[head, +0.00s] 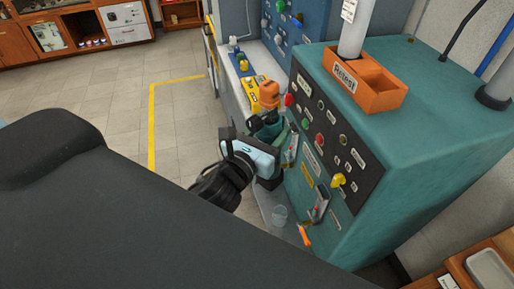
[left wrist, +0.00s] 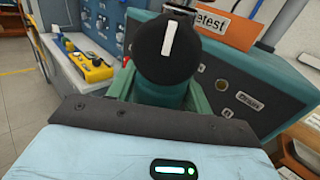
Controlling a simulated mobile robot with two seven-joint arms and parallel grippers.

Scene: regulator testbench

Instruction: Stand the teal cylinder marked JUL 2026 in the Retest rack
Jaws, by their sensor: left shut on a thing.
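My left gripper (head: 268,142) is shut on a teal cylinder (head: 270,131) with a black top, in front of the teal test bench. In the left wrist view the cylinder's round black top (left wrist: 168,48) with a white stripe faces the camera, and its teal body (left wrist: 165,92) sits between the fingers. Its date marking cannot be read. The orange rack labelled Retest (head: 378,93) stands on the bench top, up and right of the gripper; part of it shows in the left wrist view (left wrist: 232,28). My right gripper is not in view.
A tall pale cylinder (head: 356,28) rises at the rack's left part; the rack's right part looks empty. The bench front (head: 335,135) carries buttons and knobs close to the gripper. An orange object (head: 269,92) and a yellow box (head: 251,90) are just behind it. Floor at left is clear.

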